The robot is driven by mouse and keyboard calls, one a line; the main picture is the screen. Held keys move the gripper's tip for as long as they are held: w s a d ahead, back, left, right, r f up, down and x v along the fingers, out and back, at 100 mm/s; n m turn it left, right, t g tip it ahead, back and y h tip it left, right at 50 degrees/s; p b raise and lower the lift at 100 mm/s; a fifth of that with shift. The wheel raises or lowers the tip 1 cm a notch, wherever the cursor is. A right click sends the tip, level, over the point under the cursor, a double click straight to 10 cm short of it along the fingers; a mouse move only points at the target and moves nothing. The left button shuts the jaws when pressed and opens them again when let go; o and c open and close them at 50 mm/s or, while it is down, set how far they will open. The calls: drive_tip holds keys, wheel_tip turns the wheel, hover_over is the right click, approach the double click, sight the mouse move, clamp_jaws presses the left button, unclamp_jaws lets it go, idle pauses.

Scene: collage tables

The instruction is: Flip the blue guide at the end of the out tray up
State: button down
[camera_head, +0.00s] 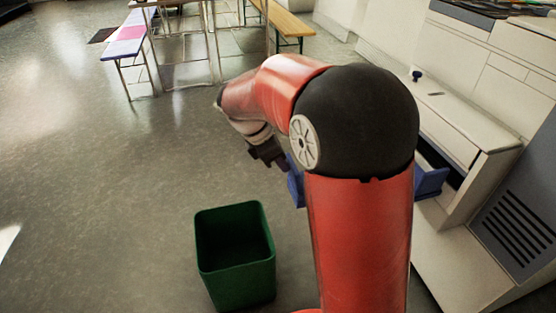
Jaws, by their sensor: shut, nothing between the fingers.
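The off-white machine (465,140) stands at the right, with a dark slot low in its side. A blue part (430,182) shows at this slot, right of my red and black arm. Another blue piece (296,182) shows left of my arm, at the outer end, and looks like the end guide. The tray between them is hidden behind my arm. My dark gripper (268,154) is shut and empty, just left of and slightly above the blue end piece in the picture. I cannot tell whether they touch, or the guide's exact tilt.
A green open bin (236,258) stands on the floor below and left of the blue end piece. A table and benches (125,48) stand at the far back. The grey floor at the left is clear.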

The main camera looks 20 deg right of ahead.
drive_tip(key=shift+d+r+p, duration=0.3)
drive_tip(key=shift+d+p, duration=0.15)
drive_tip(key=shift+d, duration=0.25)
drive_tip(key=shift+f, duration=0.1)
